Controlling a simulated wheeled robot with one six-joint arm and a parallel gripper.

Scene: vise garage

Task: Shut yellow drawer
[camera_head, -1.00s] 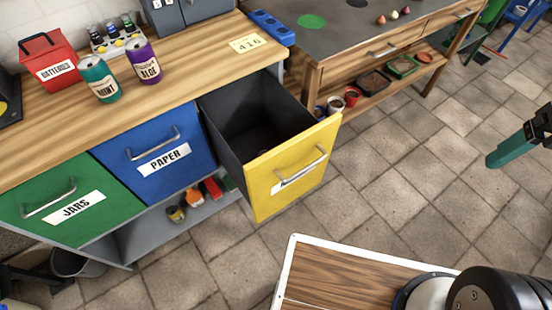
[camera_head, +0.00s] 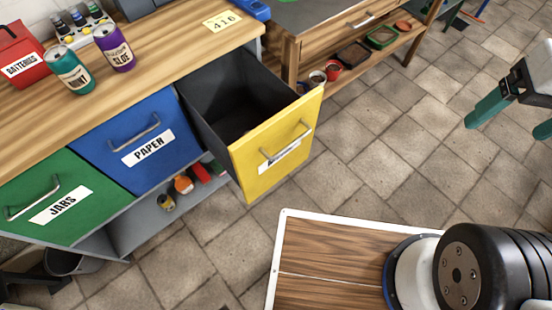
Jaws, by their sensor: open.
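The yellow drawer (camera_head: 277,150) stands pulled well out of the workbench, to the right of the blue drawer. Its front has a silver bar handle (camera_head: 287,143) and a white label partly hidden behind the handle. Its dark grey inside is visible from above; something small and dark lies at the bottom, too dim to name. My gripper (camera_head: 508,121), with teal fingers, is at the right edge, open and empty. It is well to the right of the yellow drawer front and does not touch it.
A blue PAPER drawer (camera_head: 140,137) and a green JARS drawer (camera_head: 58,196) are shut at the left. Cans, a red BATTERIES box (camera_head: 20,57) and a 416 card (camera_head: 223,20) are on the benchtop (camera_head: 150,72). The tiled floor (camera_head: 400,150) before the yellow drawer is clear.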

